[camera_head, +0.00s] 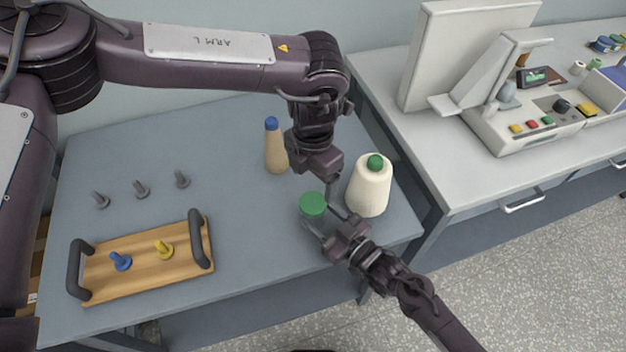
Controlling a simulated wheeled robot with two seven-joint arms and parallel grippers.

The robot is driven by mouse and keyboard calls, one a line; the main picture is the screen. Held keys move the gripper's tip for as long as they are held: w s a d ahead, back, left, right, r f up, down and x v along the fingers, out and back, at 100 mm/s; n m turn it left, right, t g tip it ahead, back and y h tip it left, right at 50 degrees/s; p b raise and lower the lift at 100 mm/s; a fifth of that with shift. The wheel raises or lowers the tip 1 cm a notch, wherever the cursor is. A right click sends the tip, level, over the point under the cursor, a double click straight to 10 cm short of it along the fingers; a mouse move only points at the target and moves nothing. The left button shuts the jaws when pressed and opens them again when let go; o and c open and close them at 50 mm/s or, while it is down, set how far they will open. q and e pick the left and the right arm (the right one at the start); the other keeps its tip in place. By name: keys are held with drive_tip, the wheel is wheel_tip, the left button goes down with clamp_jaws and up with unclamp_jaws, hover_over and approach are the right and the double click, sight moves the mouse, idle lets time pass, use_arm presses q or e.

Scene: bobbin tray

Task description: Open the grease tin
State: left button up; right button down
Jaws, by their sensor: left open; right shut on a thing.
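The grease tin, of which mainly the round green lid (312,204) shows, is near the front right of the blue-grey table. My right gripper (322,226) comes in from the lower right and is shut on the tin, low at its side. My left gripper (318,184) points down from above, open, just over the lid's far side. A gap between its fingers and the lid is hard to judge. The lid appears to sit on the tin, whose body is largely hidden by the lid and the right gripper.
A cream cone bobbin (368,190) with a green top stands close right of the grippers. A tan bobbin (275,155) with a blue top stands behind. A wooden tray (140,284) with blue and yellow pegs lies left. Three grey pegs (141,190) stand behind it. Mid-table is clear.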

sight(313, 202)
use_arm(q)
drive_tip(key=shift+m, duration=0.3)
drive_tip(key=shift+f, duration=4)
